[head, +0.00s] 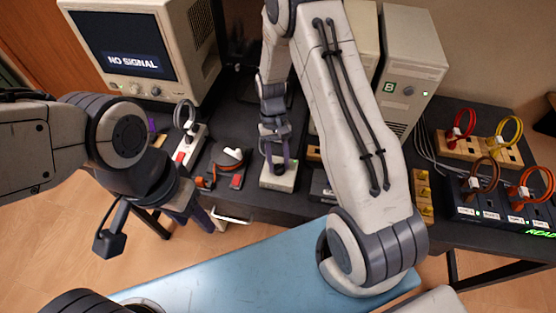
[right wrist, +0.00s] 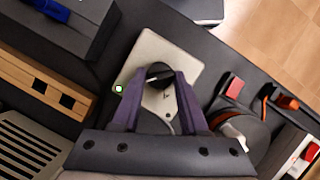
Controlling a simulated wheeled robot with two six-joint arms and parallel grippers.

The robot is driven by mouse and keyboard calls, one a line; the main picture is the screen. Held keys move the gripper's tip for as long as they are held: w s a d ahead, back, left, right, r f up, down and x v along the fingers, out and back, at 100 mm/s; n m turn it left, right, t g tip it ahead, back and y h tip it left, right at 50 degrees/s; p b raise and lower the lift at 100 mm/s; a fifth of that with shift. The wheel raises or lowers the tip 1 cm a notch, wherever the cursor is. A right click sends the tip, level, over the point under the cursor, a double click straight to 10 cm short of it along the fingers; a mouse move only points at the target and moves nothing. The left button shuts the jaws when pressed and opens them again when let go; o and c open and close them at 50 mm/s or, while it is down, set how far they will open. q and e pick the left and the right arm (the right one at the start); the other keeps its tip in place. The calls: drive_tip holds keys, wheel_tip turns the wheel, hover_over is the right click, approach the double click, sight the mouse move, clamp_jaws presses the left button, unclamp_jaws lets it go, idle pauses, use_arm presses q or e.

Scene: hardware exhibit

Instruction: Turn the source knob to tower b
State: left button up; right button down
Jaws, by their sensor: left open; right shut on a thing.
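The source knob is a dark round knob (right wrist: 160,75) on a small cream switch box (right wrist: 185,51). A green light glows on one corner of the box. My right gripper (right wrist: 160,73) has its purple fingers closed on both sides of the knob. In the head view, my right gripper (head: 278,160) points down onto the switch box (head: 270,182), and the arm and fingers partly hide the knob. Tower B (head: 412,65), a cream case with a green B label, stands behind right. The monitor (head: 140,50) reads NO SIGNAL. My left gripper (head: 203,216) is open and empty before the desk's front edge.
A power strip (head: 190,145) and an orange-and-black coil (head: 230,160) lie left of the switch box. Wooden blocks with coloured cable loops (head: 460,145) and a dark panel (head: 500,210) are at right. A blue surface (head: 230,270) lies in front.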

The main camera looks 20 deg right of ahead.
drive_tip(key=shift+w+m, duration=0.1)
drive_tip(key=shift+m, duration=0.3)
drive_tip(key=shift+c, duration=2.2)
unclamp_jaws()
drive_tip(key=b+v, duration=0.1)
drive_tip(key=v, duration=0.9)
drive_tip(key=shift+d+r, duration=0.15)
drive_tip(key=shift+r, duration=0.15)
